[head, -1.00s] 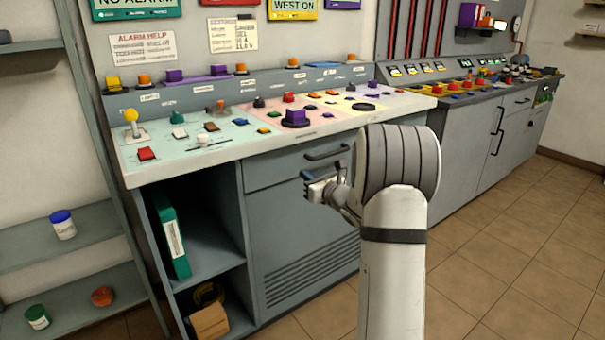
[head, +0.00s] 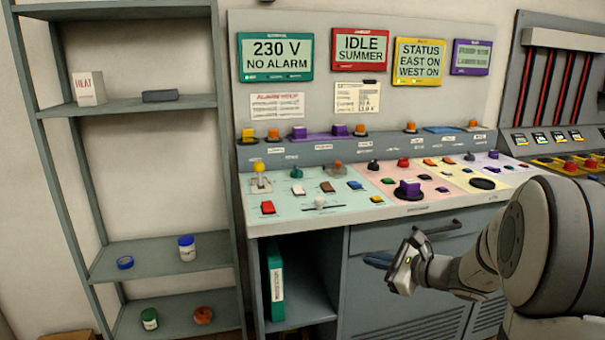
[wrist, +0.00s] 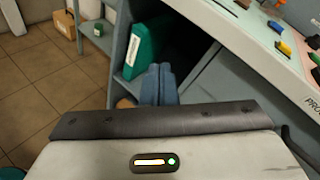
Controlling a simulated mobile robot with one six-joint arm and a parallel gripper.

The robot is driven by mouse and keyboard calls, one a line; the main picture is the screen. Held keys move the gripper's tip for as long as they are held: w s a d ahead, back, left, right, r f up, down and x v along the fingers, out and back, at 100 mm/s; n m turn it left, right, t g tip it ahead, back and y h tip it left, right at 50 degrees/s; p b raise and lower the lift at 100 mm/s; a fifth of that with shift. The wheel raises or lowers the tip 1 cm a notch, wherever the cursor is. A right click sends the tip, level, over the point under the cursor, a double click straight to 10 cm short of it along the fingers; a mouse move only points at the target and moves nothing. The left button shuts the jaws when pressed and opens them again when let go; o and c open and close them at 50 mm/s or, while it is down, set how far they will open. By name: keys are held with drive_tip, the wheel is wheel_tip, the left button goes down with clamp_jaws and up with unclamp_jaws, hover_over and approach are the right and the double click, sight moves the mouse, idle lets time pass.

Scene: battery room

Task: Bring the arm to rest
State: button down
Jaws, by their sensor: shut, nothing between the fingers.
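My arm reaches in from the right of the head view. My gripper (head: 378,259) is in front of the grey console cabinet, below the edge of the control panel (head: 330,222). In the wrist view the two blue-grey fingers of my gripper (wrist: 158,84) lie side by side, shut with nothing between them. They point toward the open cabinet shelf with a green binder (wrist: 147,47), which also shows in the head view (head: 276,285). The fingers appear apart from the cabinet; the exact gap is hard to tell.
A tall grey shelf rack (head: 160,257) stands at the left with a few small jars and a box marked HEAT (head: 88,88). The cabinet drawer handle (head: 440,232) sticks out close to my gripper.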

drive_tip(key=s+a+r+n+g+h+p, duration=0.1)
drive_tip(key=s+a+r+n+g+p, duration=0.3)
drive_tip(key=s+n, duration=0.3)
drive_tip(key=s+a+r+n+g+h+p, duration=0.2)
drive_tip(key=s+a+r+n+g+p, duration=0.25)
drive_tip(key=s, duration=0.35)
drive_tip(key=s+d+r+n+h+p, duration=0.6)
drive_tip(key=s+r+n+h+p, duration=0.1)
drive_tip(key=s+n, duration=0.3)
drive_tip(key=shift+s+n+p, duration=0.35)
drive_tip(key=shift+s+p, duration=0.2)
drive_tip(key=shift+p, duration=0.15)
drive_tip(key=shift+t, duration=0.25)
